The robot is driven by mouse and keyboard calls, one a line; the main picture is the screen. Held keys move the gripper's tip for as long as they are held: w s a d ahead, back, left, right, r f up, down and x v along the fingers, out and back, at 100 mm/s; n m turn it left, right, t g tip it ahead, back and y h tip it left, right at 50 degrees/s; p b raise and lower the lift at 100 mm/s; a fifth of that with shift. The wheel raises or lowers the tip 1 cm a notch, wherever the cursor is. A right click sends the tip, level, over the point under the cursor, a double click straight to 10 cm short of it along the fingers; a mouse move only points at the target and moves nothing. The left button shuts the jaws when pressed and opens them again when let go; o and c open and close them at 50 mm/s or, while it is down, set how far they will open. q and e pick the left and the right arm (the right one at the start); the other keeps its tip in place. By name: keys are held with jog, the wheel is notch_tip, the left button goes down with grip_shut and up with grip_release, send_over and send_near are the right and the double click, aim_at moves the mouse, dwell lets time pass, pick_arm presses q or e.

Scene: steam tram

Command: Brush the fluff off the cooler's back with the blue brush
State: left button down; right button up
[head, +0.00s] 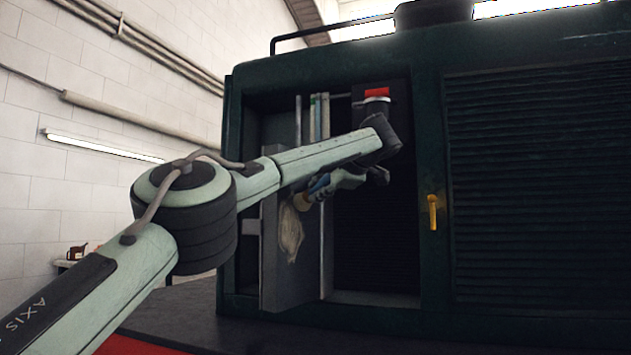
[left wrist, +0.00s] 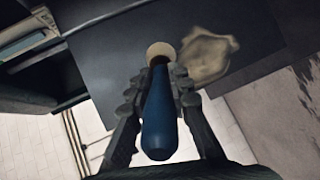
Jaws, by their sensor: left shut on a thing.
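My left gripper (head: 338,182) is inside the opening of the dark green tram body, shut on the blue brush. In the left wrist view the blue handle (left wrist: 159,115) lies between the fingers of my left gripper (left wrist: 162,75), with a pale round brush end (left wrist: 160,49) at its far tip. A tan patch of fluff (head: 291,232) clings to the grey panel of the cooler (head: 283,275). The fluff also shows in the left wrist view (left wrist: 206,55), just right of the brush end. I cannot tell whether the bristles touch the panel. My right gripper is in neither view.
The dark green body (head: 330,72) frames the opening closely around my arm. A red-topped fitting (head: 376,93) sits above my wrist. A yellow handle (head: 433,212) and a louvred panel (head: 540,180) are on the right. Open room lies left, before the white wall.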

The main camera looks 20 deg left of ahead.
pick_arm(q)
jog(key=s+f+b, duration=0.1)
jog(key=b, duration=0.3)
jog(key=s+f+b, duration=0.1)
jog(key=s+b, duration=0.1)
jog(key=b, duration=0.1)
jog(key=shift+s+a+f+b, duration=0.1)
jog(key=shift+a+f+b, duration=0.15)
jog(key=shift+a+b, duration=0.15)
dwell(1.3)
